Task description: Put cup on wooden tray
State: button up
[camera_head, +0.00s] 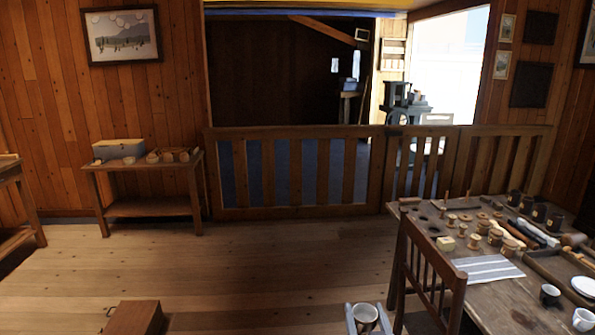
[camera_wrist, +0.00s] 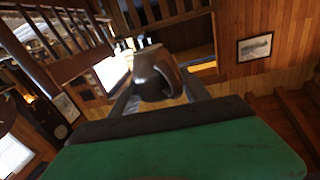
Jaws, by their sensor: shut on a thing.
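My gripper (camera_head: 364,320) is at the bottom of the head view, low in front of the chair and left of the table. It is shut on a cup (camera_head: 367,313), whose round open top shows between the fingers. In the wrist view the same cup (camera_wrist: 152,72) looks dark and glossy, with a handle on its right side, held between both fingers. The wooden tray (camera_head: 545,268) lies on the table at the right edge of the head view, partly cut off. My gripper and the cup are well apart from it.
A wooden chair (camera_head: 428,270) stands between my gripper and the table (camera_head: 500,300). The table holds a striped cloth (camera_head: 488,269), spools, dark mugs (camera_head: 539,212), a white plate (camera_head: 584,286) and two other cups (camera_head: 549,294). A wooden box (camera_head: 135,318) sits on the floor at left. The middle floor is clear.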

aim_at(364, 334)
jog(key=f, duration=0.1)
jog(key=s+f, duration=0.2)
jog(key=f, duration=0.1)
jog(key=shift+f, duration=0.1)
jog(key=r, duration=0.2)
jog(key=s+r, duration=0.2)
jog(key=r, duration=0.1)
jog(key=shift+s+r, duration=0.15)
jog(key=shift+r, duration=0.6)
